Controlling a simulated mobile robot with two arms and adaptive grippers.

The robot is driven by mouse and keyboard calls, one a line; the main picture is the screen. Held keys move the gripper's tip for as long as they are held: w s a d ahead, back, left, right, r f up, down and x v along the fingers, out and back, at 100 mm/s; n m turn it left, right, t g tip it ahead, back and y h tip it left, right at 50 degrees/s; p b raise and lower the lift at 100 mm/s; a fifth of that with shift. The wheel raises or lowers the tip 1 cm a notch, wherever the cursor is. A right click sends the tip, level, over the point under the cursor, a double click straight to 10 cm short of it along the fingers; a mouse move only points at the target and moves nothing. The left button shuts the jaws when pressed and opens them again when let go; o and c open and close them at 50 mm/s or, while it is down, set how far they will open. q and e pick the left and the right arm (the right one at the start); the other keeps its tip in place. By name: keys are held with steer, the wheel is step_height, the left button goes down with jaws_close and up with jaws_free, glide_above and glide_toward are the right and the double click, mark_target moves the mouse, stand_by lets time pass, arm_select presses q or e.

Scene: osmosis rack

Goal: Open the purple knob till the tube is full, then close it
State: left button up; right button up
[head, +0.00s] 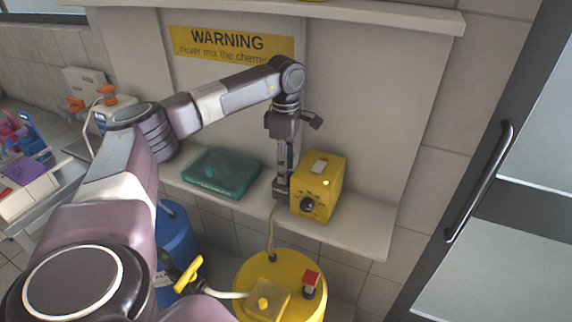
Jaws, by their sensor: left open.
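My left gripper (282,188) points down just left of a yellow box (320,180) on the shelf, and its jaws are open. The box has a dark round knob (307,204) on its front; I cannot tell whether gripper and box touch. No purple knob and no filling tube can be made out. A purple item (27,169) lies on the bench at far left, too small to identify. My right gripper is not in view.
A teal flat case (222,173) lies on the shelf (360,228) left of the gripper. Below stand a yellow drum (258,272) with a red button (311,280) and a blue barrel (176,240) with a yellow handle (188,275). A door handle (480,180) is at right.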

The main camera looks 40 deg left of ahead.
arm_select(q)
jaws_close()
stand_by(0.3)
steer(key=shift+m, duration=0.3)
steer(key=m, duration=0.8)
stand_by(0.5)
